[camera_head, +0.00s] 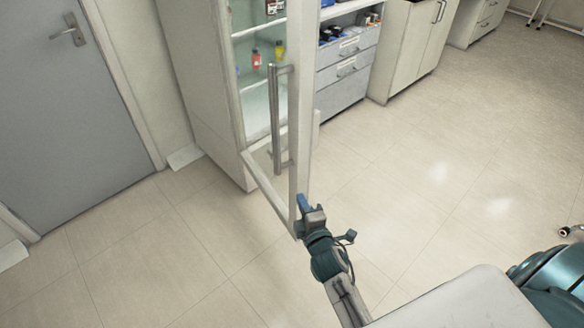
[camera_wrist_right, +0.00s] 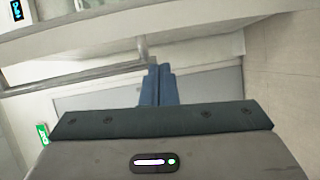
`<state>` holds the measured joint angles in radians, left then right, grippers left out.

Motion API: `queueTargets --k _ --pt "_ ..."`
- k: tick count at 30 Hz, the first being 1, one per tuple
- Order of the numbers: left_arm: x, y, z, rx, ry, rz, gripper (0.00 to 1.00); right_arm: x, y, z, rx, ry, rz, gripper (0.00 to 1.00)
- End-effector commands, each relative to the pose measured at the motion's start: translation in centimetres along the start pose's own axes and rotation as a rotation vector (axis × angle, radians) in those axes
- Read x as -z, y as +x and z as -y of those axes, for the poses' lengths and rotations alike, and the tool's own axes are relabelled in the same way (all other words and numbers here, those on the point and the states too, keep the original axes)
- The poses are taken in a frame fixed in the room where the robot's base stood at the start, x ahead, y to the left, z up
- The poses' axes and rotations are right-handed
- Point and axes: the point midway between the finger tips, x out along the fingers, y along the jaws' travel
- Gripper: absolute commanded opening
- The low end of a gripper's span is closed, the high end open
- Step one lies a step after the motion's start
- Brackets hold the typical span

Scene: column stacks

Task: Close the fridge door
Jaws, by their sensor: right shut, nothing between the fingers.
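The fridge (camera_head: 200,80) stands at the upper left of the head view. Its glass door with a pale frame (camera_head: 302,90) stands open, swung out toward me. A long metal handle (camera_head: 274,120) runs upright on the door; a metal bar that looks like it also shows in the right wrist view (camera_wrist_right: 75,78). My right gripper (camera_head: 302,203) is shut and empty, at the lower free corner of the door. I cannot tell whether it touches the frame. Its blue fingers show together in the wrist view (camera_wrist_right: 158,85). My left gripper is not in view.
A red bottle (camera_head: 256,60) and a yellow bottle (camera_head: 279,49) stand on a fridge shelf. A grey drawer unit (camera_head: 343,78) and a pale cabinet (camera_head: 405,50) are right of the fridge. A grey room door (camera_head: 60,110) is at left.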

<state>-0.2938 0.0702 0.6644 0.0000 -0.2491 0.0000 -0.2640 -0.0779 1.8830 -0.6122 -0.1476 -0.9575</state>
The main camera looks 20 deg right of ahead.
Motion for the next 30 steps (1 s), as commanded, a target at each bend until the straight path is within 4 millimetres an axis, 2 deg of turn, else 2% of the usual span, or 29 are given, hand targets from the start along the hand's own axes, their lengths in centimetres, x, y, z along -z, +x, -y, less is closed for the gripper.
queueTargets --k 1,3,6,13,21,25,30 --pt "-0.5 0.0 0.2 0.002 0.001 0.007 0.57 0.1 -0.1 -1.8 -0.035 -0.028 0.002 0.0" --pt "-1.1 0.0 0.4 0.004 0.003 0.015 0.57 0.2 -0.1 -3.4 -0.066 -0.059 0.004 0.0" --pt "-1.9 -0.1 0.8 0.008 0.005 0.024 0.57 0.2 0.3 -4.3 -0.083 -0.078 0.006 0.0" --pt "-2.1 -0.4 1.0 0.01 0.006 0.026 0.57 0.2 3.9 -4.6 -0.083 -0.078 0.006 0.0" --pt "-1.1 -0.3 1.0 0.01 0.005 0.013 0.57 0.2 8.3 -4.9 -0.082 -0.076 0.005 0.0" --pt "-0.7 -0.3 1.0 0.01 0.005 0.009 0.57 0.2 9.4 -4.9 -0.081 -0.076 0.005 0.0" --pt "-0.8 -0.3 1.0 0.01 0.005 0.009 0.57 0.2 9.8 -4.9 -0.079 -0.075 0.005 0.0"
